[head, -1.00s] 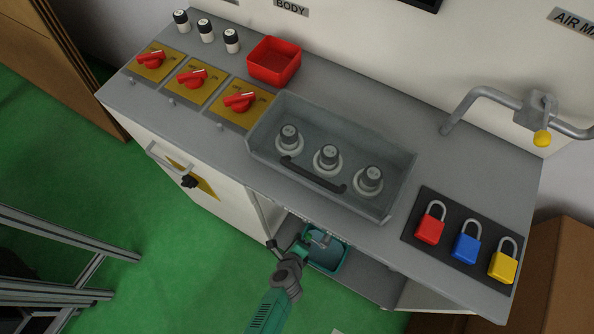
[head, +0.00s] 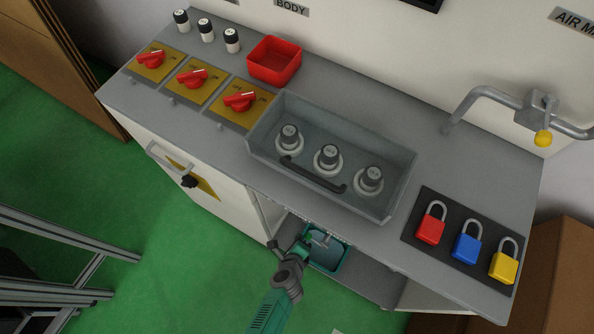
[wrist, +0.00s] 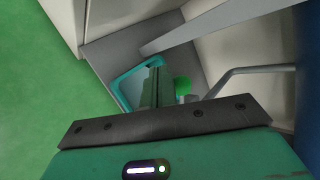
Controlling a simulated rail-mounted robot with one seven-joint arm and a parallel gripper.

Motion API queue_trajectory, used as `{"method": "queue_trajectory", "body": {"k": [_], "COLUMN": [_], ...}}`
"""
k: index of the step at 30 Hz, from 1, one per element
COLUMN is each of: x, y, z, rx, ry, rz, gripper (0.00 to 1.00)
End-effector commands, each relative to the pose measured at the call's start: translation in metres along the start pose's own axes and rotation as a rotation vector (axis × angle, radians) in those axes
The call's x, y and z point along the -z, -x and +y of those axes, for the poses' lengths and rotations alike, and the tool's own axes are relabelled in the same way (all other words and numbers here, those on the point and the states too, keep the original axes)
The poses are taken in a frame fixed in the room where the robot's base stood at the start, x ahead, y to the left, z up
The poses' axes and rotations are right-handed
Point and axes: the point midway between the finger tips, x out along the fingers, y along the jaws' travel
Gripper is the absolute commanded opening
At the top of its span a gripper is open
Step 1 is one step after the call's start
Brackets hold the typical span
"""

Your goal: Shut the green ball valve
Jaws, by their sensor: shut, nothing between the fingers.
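In the wrist view a round green knob (wrist: 183,86), likely on the green ball valve, shows just right of my gripper (wrist: 157,66). My fingers are shut, with nothing between them. I cannot tell whether they touch the knob. The valve's body and lever position are hidden or too small to read. In the head view my gripper (head: 301,246) reaches into the open lower bay under the counter, its tips hard to make out. A grey pipe (wrist: 235,72) runs to the right of the knob.
A teal tray (head: 340,262) lies in the bay below the gripper. The counter edge hangs above it. On top stand a grey bin (head: 390,203) with knobs, a red bin (head: 275,61), padlocks and red rotary switches. A yellow-knobbed pipe valve (head: 543,138) is at right.

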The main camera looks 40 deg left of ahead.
Motion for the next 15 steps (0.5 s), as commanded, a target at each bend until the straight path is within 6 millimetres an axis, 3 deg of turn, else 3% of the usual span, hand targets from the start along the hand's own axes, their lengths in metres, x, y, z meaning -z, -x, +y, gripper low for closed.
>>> {"method": "queue_trajectory", "body": {"k": [11, 15], "x": [0.013, 0.004], "y": [0.003, 0.020], "z": [-0.002, -0.007], "rx": [0.001, -0.001], "ry": [0.000, 0.000], "rz": [0.001, 0.001], "gripper": [0.00, 0.00]}}
